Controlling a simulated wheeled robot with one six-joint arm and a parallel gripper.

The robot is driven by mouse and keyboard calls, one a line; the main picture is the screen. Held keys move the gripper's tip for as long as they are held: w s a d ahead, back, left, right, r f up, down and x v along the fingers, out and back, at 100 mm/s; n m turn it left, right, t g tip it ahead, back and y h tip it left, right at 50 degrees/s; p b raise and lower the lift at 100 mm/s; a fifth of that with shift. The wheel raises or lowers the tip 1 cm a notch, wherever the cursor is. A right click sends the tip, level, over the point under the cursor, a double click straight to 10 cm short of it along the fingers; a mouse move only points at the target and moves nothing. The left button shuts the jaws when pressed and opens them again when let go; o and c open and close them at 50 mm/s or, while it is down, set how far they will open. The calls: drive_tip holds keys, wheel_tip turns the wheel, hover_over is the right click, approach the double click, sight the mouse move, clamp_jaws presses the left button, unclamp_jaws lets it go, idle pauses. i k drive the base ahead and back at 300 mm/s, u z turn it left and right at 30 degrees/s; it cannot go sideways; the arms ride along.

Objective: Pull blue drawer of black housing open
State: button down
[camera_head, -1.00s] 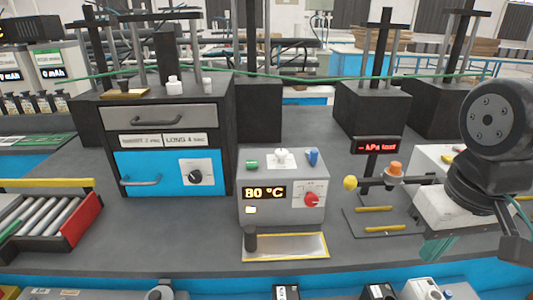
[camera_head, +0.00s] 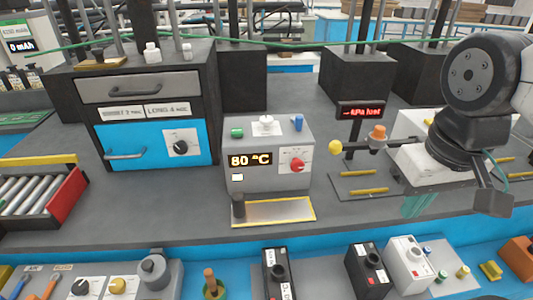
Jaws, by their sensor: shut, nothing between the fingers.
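The black housing (camera_head: 218,95) stands at the left on the grey bench. Its blue drawer (camera_head: 150,161) is in the lower half of the front and looks closed. A grey bar handle (camera_head: 126,154) is on the drawer's left part, and a white plate with a black knob (camera_head: 181,147) is on its right part. A grey drawer (camera_head: 135,89) with its own handle is above, with two white labels between. My gripper (camera_head: 496,200) is at the right edge, far from the housing. It is shut and empty, and its fingers are only partly visible.
A grey heater box (camera_head: 268,182) reading 80 °C stands right of the housing. A roller tray (camera_head: 70,195) with a red end is at the left. A kPa display (camera_head: 361,112) stands near my arm. Bare bench lies before the blue drawer. Several small devices line the front.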

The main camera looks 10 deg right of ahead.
sight(142, 145)
drive_tip(key=k, duration=0.45)
drive_tip(key=z, duration=0.3)
drive_tip(key=i, duration=0.35)
drive_tip(key=u, duration=1.45)
